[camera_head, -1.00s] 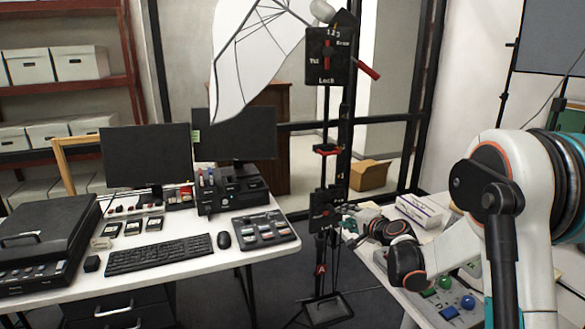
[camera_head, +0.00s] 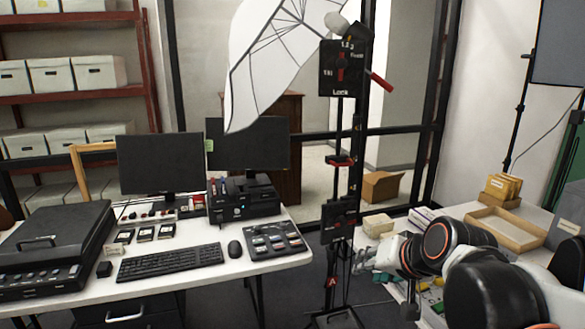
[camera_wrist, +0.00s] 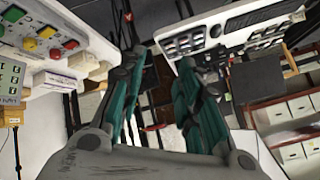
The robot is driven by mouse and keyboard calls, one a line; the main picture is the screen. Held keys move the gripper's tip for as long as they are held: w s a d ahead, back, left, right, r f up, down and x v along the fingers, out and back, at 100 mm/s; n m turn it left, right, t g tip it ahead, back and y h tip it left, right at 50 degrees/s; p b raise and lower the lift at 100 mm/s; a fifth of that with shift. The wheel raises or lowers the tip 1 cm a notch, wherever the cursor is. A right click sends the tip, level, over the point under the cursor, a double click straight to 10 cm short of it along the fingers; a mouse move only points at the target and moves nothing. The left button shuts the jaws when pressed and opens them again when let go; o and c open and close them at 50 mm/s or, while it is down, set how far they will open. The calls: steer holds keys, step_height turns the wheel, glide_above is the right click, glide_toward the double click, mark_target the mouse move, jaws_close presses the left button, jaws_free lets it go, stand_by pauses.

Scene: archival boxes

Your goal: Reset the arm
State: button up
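My arm (camera_head: 470,265) reaches in from the lower right of the head view, low over the right-hand table. Its white and dark links hide part of that table. My gripper (camera_wrist: 160,65) shows in the wrist view with its two teal and dark fingers spread apart. Nothing is between the fingers. In the head view the fingers are too small and covered to make out clearly.
A white desk (camera_head: 290,262) at left holds a keyboard (camera_head: 170,263), monitors and a scanner (camera_head: 55,245). A black stand (camera_head: 341,180) with a white umbrella (camera_head: 275,60) rises between the tables. A wooden tray (camera_head: 507,229) sits on the right table. Archival boxes (camera_head: 90,70) fill shelves.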

steer(key=s+d+f+n+g+h, duration=0.1)
steer(key=s+f, duration=0.1)
steer(key=s, duration=0.6)
steer(key=s+d+f+n+h, duration=0.1)
steer(key=s+d+f+n, duration=0.1)
steer(key=s, duration=0.6)
steer(key=shift+s+d+g+h, duration=0.15)
steer(key=shift+g+h, duration=0.15)
steer(key=shift+g, duration=0.1)
